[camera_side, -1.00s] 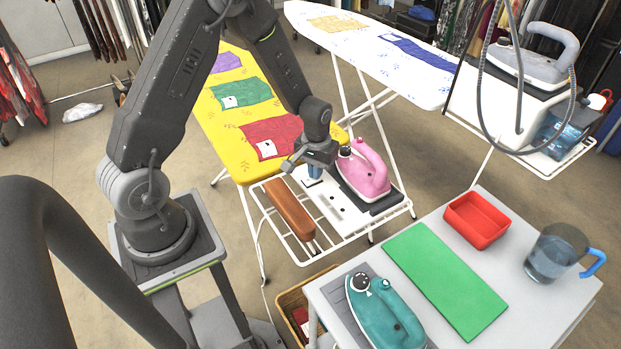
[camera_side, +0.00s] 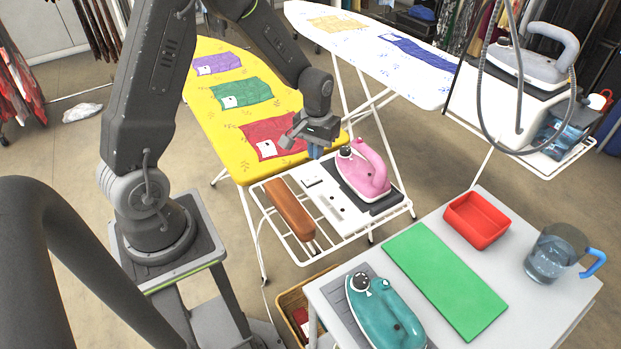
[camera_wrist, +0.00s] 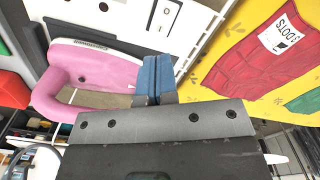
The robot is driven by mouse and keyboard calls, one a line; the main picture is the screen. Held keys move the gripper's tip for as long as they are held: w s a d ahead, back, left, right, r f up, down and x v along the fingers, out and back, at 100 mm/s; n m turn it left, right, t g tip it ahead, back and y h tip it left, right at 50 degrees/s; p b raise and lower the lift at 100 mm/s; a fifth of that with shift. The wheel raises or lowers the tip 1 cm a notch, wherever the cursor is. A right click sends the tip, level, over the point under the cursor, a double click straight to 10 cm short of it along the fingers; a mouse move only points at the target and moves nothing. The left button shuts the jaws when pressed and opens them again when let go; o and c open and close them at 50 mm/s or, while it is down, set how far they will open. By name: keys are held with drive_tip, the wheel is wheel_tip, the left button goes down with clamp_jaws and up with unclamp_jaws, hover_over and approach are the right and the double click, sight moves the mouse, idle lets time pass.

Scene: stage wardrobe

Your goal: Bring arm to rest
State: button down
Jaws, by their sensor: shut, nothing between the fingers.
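My gripper (camera_side: 315,150) is shut and empty. It hangs in the air above the near end of the yellow ironing board (camera_side: 205,112), close to the pink iron (camera_side: 368,172). In the wrist view its blue fingertips (camera_wrist: 154,78) are pressed together, with the pink iron (camera_wrist: 85,65) behind them to the left and the red cloth patch (camera_wrist: 265,52) to the right. The pink iron stands on a dark pad on the white rack (camera_side: 290,245). The gripper does not appear to touch anything.
A brown sleeve-shaped block (camera_side: 290,208) lies on the rack. The side table (camera_side: 460,340) holds a teal iron (camera_side: 385,318), green mat (camera_side: 445,280), red tray (camera_side: 476,225) and water jug (camera_side: 553,258). A white ironing board (camera_side: 350,55) stands behind, with a grey iron (camera_side: 535,60) beside it.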

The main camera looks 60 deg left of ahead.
drive_tip(key=shift+r, duration=0.15)
drive_tip(key=shift+d+r, duration=0.15)
drive_tip(key=shift+r, duration=0.2)
drive_tip(key=s+d+r+m+t, duration=0.2)
drive_tip(key=s+d+r, duration=0.3)
drive_tip(key=s+r, duration=0.4)
drive_tip(key=s+d+r+m+t, duration=0.3)
drive_tip(key=s+d+r, duration=0.3)
drive_tip(key=r, duration=0.5)
drive_tip(key=s+m, duration=0.1)
drive_tip(key=s, duration=0.1)
drive_tip(key=shift+s+r+t, duration=0.25)
drive_tip(key=shift+s+t, duration=0.05)
drive_tip(key=shift+s, duration=0.05)
drive_tip(key=shift+w, duration=0.1)
